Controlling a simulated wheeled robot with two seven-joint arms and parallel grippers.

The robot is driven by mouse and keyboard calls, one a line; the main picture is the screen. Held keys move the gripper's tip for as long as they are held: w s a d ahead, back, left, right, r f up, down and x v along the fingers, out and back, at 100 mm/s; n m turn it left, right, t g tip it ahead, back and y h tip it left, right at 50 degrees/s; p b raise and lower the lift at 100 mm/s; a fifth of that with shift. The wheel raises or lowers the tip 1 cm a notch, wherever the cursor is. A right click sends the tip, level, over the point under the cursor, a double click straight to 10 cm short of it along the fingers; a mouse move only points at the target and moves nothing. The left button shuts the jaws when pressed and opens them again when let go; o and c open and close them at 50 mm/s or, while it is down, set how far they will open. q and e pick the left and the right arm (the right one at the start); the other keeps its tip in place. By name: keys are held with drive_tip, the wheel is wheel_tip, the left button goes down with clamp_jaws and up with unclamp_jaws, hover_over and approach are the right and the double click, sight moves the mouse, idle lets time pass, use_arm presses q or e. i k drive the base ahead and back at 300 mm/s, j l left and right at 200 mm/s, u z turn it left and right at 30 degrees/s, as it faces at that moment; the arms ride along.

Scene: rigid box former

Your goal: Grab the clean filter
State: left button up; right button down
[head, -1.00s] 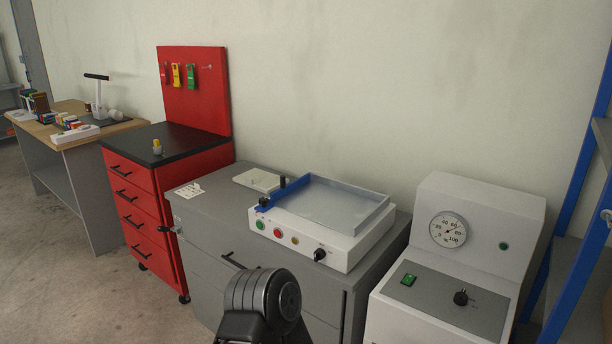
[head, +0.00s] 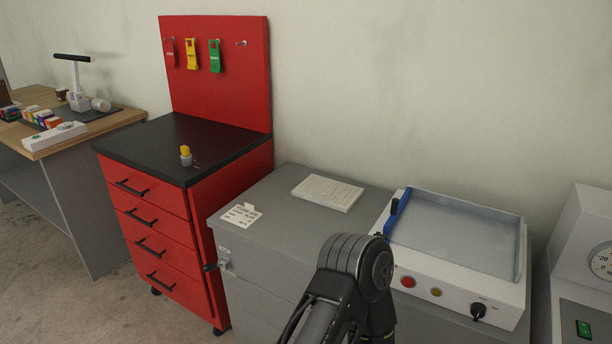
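A flat, off-white rectangular slab (head: 327,192) with a faintly ribbed top lies on the grey cabinet (head: 275,235), left of the white machine with the shallow tray. It may be the clean filter, but I see no readable label on it. No other filter-like thing shows clearly. A black arm link of mine rises from the bottom centre in front of the cabinet. Neither of my grippers is in view.
The white machine (head: 455,298) has a blue bar, buttons and a knob. A red drawer unit (head: 160,225) bears a yellow-capped item (head: 186,156); coloured tags hang on its back panel. A white card (head: 241,215) lies at the cabinet's left. A gauge machine (head: 585,265) stands right.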

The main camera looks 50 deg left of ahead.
sight(337, 195)
drive_tip(key=k+j, duration=0.1)
drive_tip(key=j, duration=1.25)
drive_tip(key=k, duration=0.05)
